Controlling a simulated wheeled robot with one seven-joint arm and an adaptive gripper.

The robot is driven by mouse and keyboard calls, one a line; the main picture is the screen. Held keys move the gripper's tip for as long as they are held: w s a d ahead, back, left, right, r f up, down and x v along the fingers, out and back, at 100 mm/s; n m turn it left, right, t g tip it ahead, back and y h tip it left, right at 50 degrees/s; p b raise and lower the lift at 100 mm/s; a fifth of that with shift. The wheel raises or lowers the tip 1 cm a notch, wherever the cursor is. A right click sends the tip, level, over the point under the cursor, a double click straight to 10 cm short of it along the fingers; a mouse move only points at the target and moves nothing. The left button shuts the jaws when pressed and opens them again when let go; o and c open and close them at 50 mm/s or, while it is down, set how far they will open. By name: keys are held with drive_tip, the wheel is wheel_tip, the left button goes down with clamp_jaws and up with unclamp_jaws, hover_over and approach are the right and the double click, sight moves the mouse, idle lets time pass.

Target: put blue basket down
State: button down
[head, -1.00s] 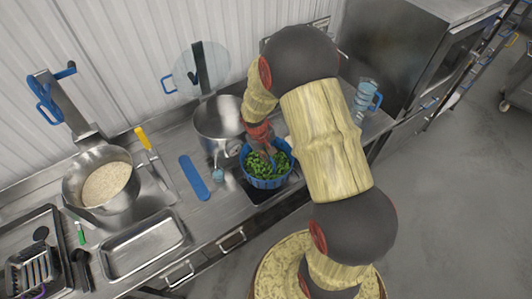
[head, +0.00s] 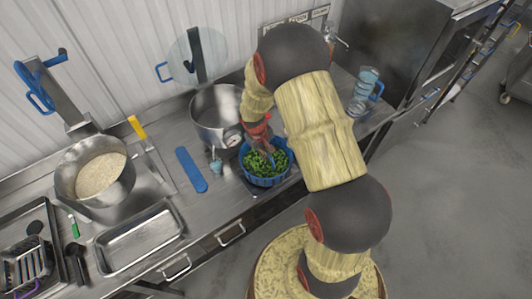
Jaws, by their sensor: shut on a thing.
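The blue basket (head: 264,181) is full of chopped green leaves and sits upright at the counter's front, right of the middle. My gripper (head: 262,150) reaches down over the basket's back edge and is shut on it. The fingertips are partly hidden by the arm and the greens. The basket looks level at the counter surface, over a dark square patch. I cannot tell whether its base touches the surface.
A steel pot (head: 214,118) stands just behind and left of the basket. A blue flat tool (head: 191,170) lies to its left. A pot of rice (head: 96,177) and an empty steel tray (head: 140,240) are farther left. Clear blue-handled jugs (head: 364,92) stand at the right.

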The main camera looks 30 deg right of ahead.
drive_tip(key=shift+f+b, duration=0.5)
idle(0.3)
drive_tip(key=c, duration=1.9)
unclamp_jaws()
wheel_tip(320, 180, up, 12)
drive_tip(key=a, duration=0.2)
drive_tip(key=s+a+r+t+b, duration=0.2)
drive_tip(key=s+a+b, duration=0.2)
drive_tip(key=s+b, duration=0.2)
drive_tip(key=s+a+r+t+y+b, duration=0.1)
drive_tip(key=s+a+r+b, duration=0.2)
drive_tip(key=s+b, duration=0.3)
drive_tip(key=s+a+r+t+y+b, duration=0.1)
drive_tip(key=s+a+r+t+b, duration=0.1)
drive_tip(key=s+a+b, duration=0.3)
drive_tip(key=shift+s+a+r+t+b, duration=0.1)
drive_tip(key=shift+s+r+t+b, duration=0.15)
drive_tip(key=shift+s, duration=0.5)
drive_tip(key=shift+s+a+r+t+b, duration=0.15)
drive_tip(key=shift+s+r, duration=0.2)
drive_tip(key=shift+s, duration=0.4)
